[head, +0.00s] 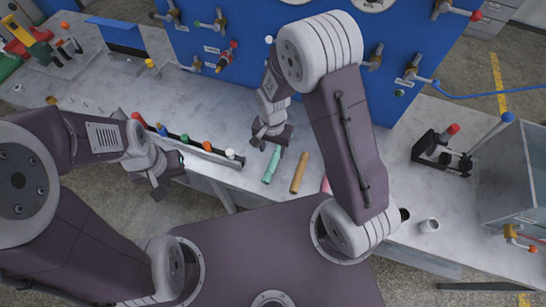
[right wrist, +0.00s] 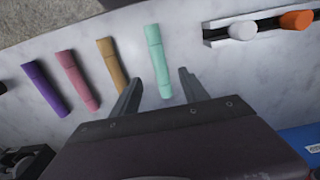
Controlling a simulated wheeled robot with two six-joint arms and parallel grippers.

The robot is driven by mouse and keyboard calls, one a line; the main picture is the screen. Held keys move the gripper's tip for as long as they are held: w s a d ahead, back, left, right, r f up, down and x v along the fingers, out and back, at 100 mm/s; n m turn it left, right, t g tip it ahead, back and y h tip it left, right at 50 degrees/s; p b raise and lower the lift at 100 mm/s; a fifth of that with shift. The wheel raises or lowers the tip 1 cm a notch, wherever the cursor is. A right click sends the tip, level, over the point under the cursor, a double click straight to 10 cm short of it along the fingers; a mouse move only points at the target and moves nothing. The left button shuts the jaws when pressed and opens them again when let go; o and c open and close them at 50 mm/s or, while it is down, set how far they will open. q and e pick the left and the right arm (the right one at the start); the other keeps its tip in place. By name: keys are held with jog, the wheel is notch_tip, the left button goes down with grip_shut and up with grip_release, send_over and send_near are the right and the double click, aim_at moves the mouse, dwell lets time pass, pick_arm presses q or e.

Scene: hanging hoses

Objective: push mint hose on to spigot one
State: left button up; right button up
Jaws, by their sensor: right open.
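The mint hose (head: 271,164) is a short pale green tube lying on the grey bench. It also shows in the right wrist view (right wrist: 158,62), between and beyond my open fingers. My right gripper (head: 271,142) is open and empty just above the hose's far end. My left gripper (head: 170,180) looks open and empty at the bench's front edge. Spigots with small valves stick out of the blue panel (head: 330,85), such as one at the right (head: 415,82). Their labels are too small to read, so I cannot tell which is spigot one.
An orange-tan hose (head: 299,173) lies right of the mint one. Pink (right wrist: 77,80) and purple (right wrist: 45,88) hoses lie further along. A dark rail with coloured knobs (head: 207,146) lies left. A black clamp device (head: 440,155) and a clear-walled box (head: 510,175) stand right.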

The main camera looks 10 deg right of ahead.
aim_at(273, 161)
notch_tip(273, 161, down, 4)
jog(key=shift+d+r, duration=0.1)
jog(key=shift+r, duration=0.1)
jog(key=shift+w+d+f, duration=0.1)
jog(key=shift+w+f, duration=0.15)
jog(key=shift+f, duration=0.15)
jog(key=f, duration=0.2)
jog(key=f+p, duration=0.1)
jog(key=f, duration=0.1)
jog(key=shift+s+f, duration=0.2)
jog(key=shift+f, duration=0.1)
jog(key=shift+w+f, duration=0.15)
jog(key=shift+f, duration=0.05)
jog(key=shift+r, duration=0.1)
grip_shut()
